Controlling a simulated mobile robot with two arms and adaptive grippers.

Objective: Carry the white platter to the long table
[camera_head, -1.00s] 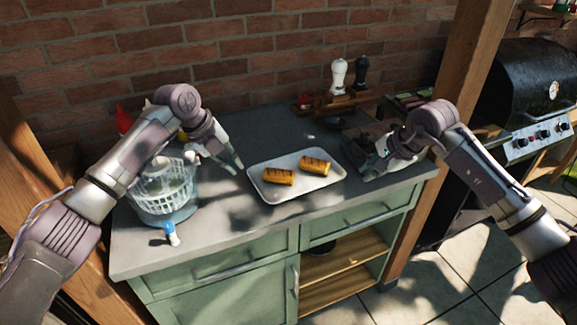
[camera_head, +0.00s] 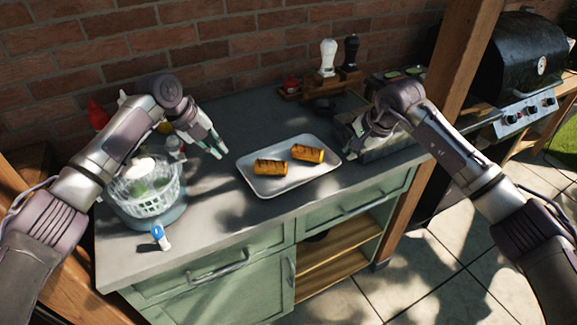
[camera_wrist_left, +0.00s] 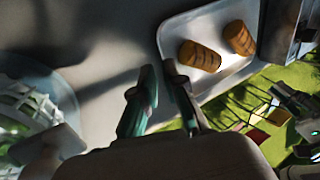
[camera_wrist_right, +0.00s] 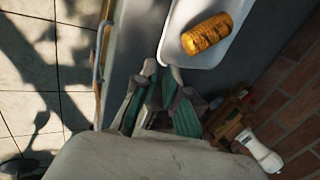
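The white platter (camera_head: 283,184) lies on the grey counter with two grilled brown-orange pieces (camera_head: 271,167) on it. It also shows in the left wrist view (camera_wrist_left: 174,38) and the right wrist view (camera_wrist_right: 207,55). My left gripper (camera_head: 218,152) is just off the platter's left end, its fingers slightly apart and empty. My right gripper (camera_head: 350,152) is close by the platter's right end. In the right wrist view its fingers are slightly apart with the platter's rim just beyond the tips; I cannot tell whether they touch. The long table is not identifiable in view.
White (camera_head: 328,58) and dark (camera_head: 350,52) mills stand behind, near the brick wall. A wooden post (camera_head: 462,65) and black grill (camera_head: 520,60) are at the right.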

